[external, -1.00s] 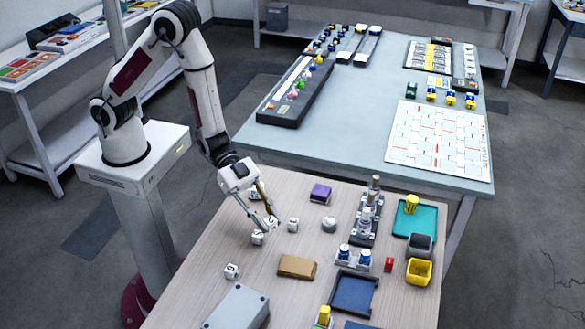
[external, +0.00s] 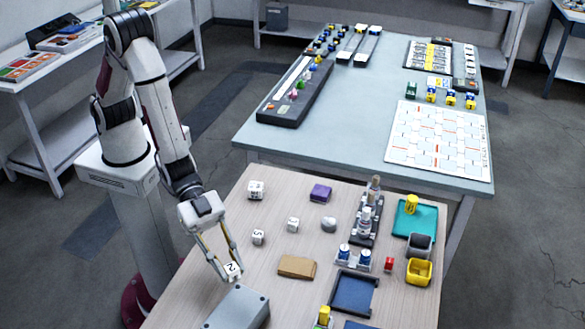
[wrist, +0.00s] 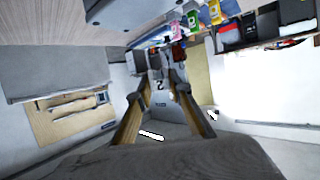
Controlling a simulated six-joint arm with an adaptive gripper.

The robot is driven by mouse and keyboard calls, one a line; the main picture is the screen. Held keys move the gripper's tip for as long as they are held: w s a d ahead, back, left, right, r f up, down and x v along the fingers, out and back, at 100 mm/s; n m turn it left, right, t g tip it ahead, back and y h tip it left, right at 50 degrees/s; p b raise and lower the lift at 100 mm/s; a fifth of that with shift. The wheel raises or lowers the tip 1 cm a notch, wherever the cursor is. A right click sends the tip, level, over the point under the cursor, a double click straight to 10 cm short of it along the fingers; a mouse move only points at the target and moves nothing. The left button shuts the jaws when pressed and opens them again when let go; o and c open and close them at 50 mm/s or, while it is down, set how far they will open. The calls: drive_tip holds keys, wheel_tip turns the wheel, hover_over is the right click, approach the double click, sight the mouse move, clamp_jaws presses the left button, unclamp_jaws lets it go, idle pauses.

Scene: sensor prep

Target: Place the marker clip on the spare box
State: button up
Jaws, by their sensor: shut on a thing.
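My gripper (external: 231,267) is shut on a small white block marked 2 (external: 232,271), near the left edge of the wooden table. The block also shows between the fingers in the wrist view (wrist: 158,86). I cannot tell whether it touches the table. A grey lidded box (external: 240,309) lies just in front of it; I cannot tell whether this is the spare box. No label marks out the marker clip. A small red piece (external: 389,264) stands at the right of the table, far from my gripper.
More white blocks (external: 258,237) (external: 293,224) (external: 256,190) stand behind. A tan block (external: 297,267), a purple block (external: 320,193) and a blue tray (external: 353,293) lie to the right. Grey (external: 419,246) and yellow (external: 419,272) bins stand at the right edge.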

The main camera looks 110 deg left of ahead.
drive_tip(key=d+n+y, duration=0.1)
drive_tip(key=d+n+t+y, duration=0.1)
drive_tip(key=d+n+y, duration=0.1)
drive_tip(key=shift+w+d+r+t, duration=0.2)
drive_tip(key=shift+w+t, duration=0.05)
drive_tip(key=shift+t, duration=0.05)
idle(0.6)
drive_tip(key=shift+f, duration=0.1)
hover_over(230, 309)
drive_tip(key=shift+f, duration=2.85)
drive_tip(key=shift+f, duration=0.1)
drive_tip(key=shift+f, duration=2)
drive_tip(key=shift+f, duration=0.1)
